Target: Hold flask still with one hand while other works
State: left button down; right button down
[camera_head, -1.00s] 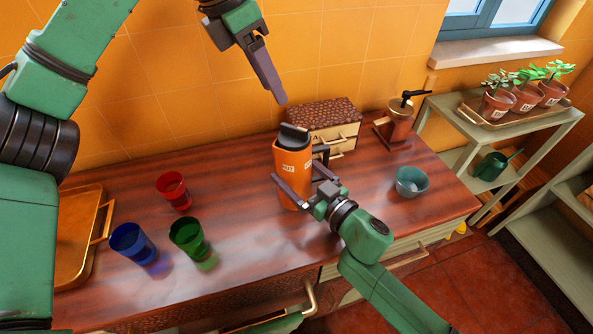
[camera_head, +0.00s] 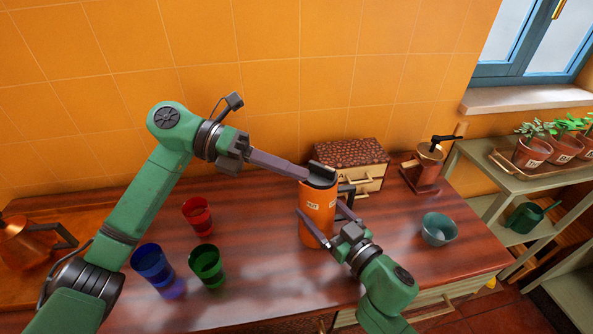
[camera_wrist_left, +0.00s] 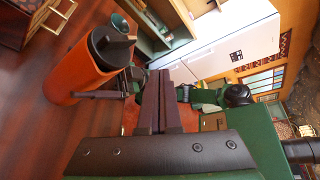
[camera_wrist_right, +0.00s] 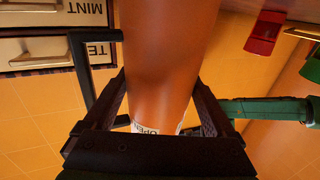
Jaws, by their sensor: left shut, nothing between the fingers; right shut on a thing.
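An orange flask (camera_head: 317,213) with a dark lid (camera_head: 322,172) and a dark side handle stands upright on the wooden counter. It fills the middle of the right wrist view (camera_wrist_right: 168,60) and shows at the upper left of the left wrist view (camera_wrist_left: 75,75). My right gripper (camera_head: 325,226) is shut on the flask body, one finger on each side. My left gripper (camera_head: 306,173) is shut and empty, its fingertips close to the lid; I cannot tell whether they touch it. Its closed fingers also show in the left wrist view (camera_wrist_left: 158,75).
Red (camera_head: 197,215), blue (camera_head: 152,264) and green (camera_head: 207,265) cups stand left of the flask. A copper kettle (camera_head: 28,243) is at far left. Behind are a small drawer box (camera_head: 350,152) and a grinder (camera_head: 428,165). A teal bowl (camera_head: 438,229) stands right.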

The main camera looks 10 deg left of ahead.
pick_arm(q)
jog(key=s+a+f+n+t+h, duration=0.1)
jog(key=a+f+n+t, duration=0.15)
jog(key=a+n, duration=0.25)
jog(key=s+a+f+n+t+h, duration=0.1)
jog(key=s+a+n+t+h, duration=0.1)
jog(key=a+n+t, duration=0.3)
send_near(318, 168)
jog(key=s+d, duration=0.1)
jog(key=d, duration=0.2)
jog(key=shift+w+d+r+g, duration=0.2)
jog(key=shift+w+d+g, duration=0.05)
jog(key=shift+w+d, duration=0.25)
jog(key=shift+w+d+r+g, duration=0.2)
jog(key=shift+w+d, duration=0.2)
jog(key=shift+w, duration=0.15)
jog(key=shift+w+d+f, duration=0.1)
jog(key=shift+w+d, duration=0.15)
jog(key=shift+w, duration=0.3)
